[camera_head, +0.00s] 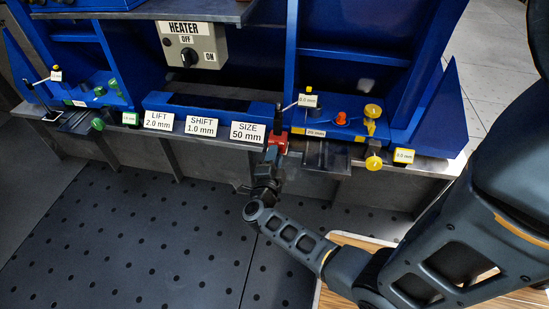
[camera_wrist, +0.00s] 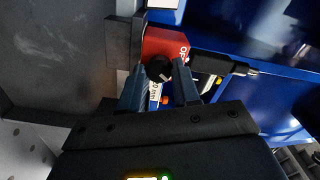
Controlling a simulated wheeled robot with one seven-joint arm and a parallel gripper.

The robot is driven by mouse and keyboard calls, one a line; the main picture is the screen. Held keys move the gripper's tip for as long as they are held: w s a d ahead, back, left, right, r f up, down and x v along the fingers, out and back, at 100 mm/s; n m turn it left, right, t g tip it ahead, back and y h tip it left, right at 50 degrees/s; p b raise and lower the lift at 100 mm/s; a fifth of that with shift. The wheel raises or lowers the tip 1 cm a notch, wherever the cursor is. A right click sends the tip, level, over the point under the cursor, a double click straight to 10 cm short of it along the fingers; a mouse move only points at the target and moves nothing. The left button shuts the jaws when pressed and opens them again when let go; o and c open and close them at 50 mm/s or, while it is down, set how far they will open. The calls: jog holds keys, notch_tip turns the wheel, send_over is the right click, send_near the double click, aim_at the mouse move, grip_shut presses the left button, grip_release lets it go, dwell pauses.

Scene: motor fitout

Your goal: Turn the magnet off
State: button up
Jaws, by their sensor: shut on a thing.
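The magnet is a red block (camera_head: 277,143) at the front edge of the bench, below the dial stand. In the wrist view the red block (camera_wrist: 166,42) carries partly hidden white lettering. A round black knob (camera_wrist: 158,68) sits on its near face. My gripper (camera_wrist: 160,82) has one finger on each side of this knob and is shut on it. In the head view my gripper (camera_head: 270,165) meets the red block from the front, and the knob is hidden there. The knob's exact setting cannot be told.
A thin rod with a 0.0 mm label (camera_head: 308,100) rises just behind the magnet. Yellow knobs (camera_head: 373,111) and an orange knob (camera_head: 341,118) stand to the right. Signs such as SIZE 50 mm (camera_head: 248,132) line the left. A heater switch box (camera_head: 195,45) hangs behind.

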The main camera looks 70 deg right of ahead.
jog(key=shift+m, duration=0.5)
jog(key=o, duration=1.1)
jog(key=shift+c, duration=0.2)
jog(key=a+p, duration=0.2)
jog(key=a, duration=0.5)
jog(key=shift+s+a, duration=0.3)
jog(key=shift+a, duration=0.1)
